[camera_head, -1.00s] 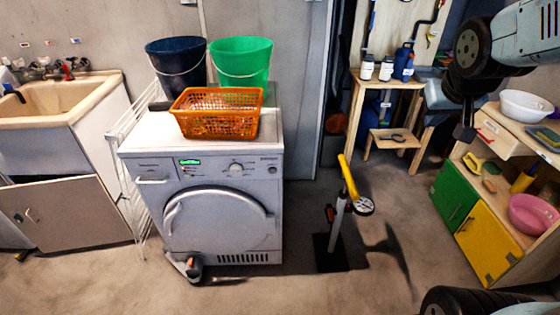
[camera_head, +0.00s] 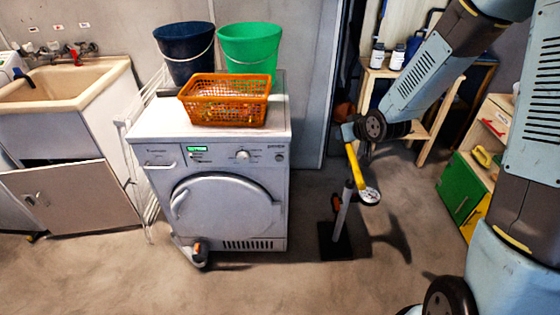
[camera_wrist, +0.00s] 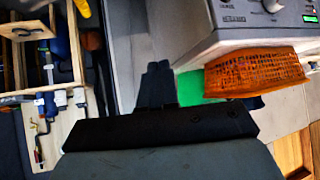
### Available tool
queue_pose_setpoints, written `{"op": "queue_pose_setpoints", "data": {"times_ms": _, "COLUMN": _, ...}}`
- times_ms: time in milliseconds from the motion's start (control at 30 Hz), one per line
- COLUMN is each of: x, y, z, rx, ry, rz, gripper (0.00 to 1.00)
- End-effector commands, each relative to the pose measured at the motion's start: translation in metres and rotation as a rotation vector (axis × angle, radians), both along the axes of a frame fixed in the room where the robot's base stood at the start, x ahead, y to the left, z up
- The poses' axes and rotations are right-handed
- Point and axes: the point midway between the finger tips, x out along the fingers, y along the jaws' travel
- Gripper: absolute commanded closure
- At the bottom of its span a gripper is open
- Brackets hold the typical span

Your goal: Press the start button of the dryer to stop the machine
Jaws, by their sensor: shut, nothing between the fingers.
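The dryer (camera_head: 222,190) is a white front-loading machine with a round door, left of centre in the head view. Its panel has a lit green display (camera_head: 197,149), a knob (camera_head: 242,155) and a small round button (camera_head: 279,157) at the right end. I cannot read which control is the start button. In the wrist view the dryer (camera_wrist: 205,35) shows upside down at the upper right. My gripper (camera_wrist: 155,70) is shut and empty, with its black fingers apart from the dryer. In the head view my arm's end is right of the dryer, its fingers hard to make out.
An orange basket (camera_head: 225,112), a dark blue bucket (camera_head: 186,55) and a green bucket (camera_head: 249,50) stand on the dryer. A sink (camera_head: 65,95) is at left. The floor in front is clear.

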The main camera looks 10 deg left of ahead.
Motion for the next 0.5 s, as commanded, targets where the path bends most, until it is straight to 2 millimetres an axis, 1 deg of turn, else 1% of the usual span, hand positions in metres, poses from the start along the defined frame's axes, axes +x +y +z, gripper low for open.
{"op": "queue_pose_setpoints", "data": {"times_ms": 33, "x": -0.001, "y": 0.012, "z": -0.016, "rx": 0.026, "ry": 0.005, "rz": 0.023, "gripper": 1.0}}
{"op": "queue_pose_setpoints", "data": {"times_ms": 100, "x": -0.002, "y": 0.028, "z": -0.032, "rx": 0.07, "ry": 0.002, "rz": 0.052, "gripper": 1.0}}
{"op": "queue_pose_setpoints", "data": {"times_ms": 267, "x": -0.01, "y": 0.062, "z": -0.068, "rx": 0.181, "ry": -0.002, "rz": 0.108, "gripper": 1.0}}
{"op": "queue_pose_setpoints", "data": {"times_ms": 500, "x": -0.033, "y": 0.109, "z": -0.116, "rx": 0.372, "ry": 0.004, "rz": 0.165, "gripper": 1.0}}
